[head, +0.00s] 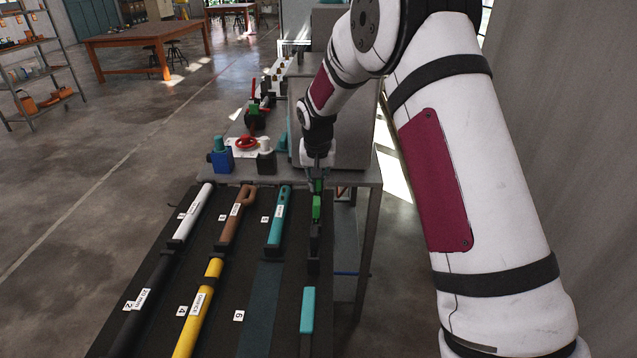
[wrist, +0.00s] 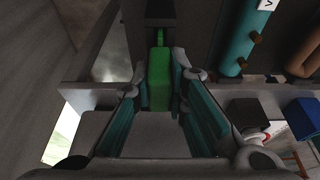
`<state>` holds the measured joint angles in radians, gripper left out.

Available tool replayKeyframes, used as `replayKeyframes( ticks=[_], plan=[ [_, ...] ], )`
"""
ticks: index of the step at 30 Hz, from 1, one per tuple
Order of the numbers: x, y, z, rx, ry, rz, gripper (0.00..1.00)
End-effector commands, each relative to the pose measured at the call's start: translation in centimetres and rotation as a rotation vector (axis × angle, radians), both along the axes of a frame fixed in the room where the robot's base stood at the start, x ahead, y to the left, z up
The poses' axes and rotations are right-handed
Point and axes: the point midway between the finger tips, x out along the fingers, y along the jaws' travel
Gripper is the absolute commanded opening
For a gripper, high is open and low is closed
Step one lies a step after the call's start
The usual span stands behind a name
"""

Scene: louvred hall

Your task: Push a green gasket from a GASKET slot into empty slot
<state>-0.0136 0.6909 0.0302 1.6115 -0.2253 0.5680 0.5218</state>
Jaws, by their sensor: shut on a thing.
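A green gasket (head: 316,208) stands in the right-hand column of the dark slotted board, near its far edge. My gripper (head: 317,186) is at its far end, shut on it. In the wrist view the green gasket (wrist: 159,82) lies between the two fingers of my gripper (wrist: 160,70). A dark block (wrist: 160,12) shows beyond its far end. An empty bluish slot (head: 258,310) lies beside the label 6, nearer to the camera and left of the gasket's column. No GASKET label on the gasket's slot is readable.
The board (head: 228,312) also holds white (head: 192,215), brown (head: 235,218), teal (head: 278,220), black (head: 140,310) and yellow (head: 202,315) tubes. A teal block (head: 307,310) sits in the gasket's column, nearer.

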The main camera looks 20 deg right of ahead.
Motion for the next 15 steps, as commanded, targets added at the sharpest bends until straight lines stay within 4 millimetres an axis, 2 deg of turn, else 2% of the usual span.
replayKeyframes(
  ticks=[7,15],
  plan=[
    [0.0,0.0,0.6,0.0,-0.001,0.0,0.0],
    [0.0,0.0,3.4,0.0,-0.003,-0.001,0.0]
  ],
)
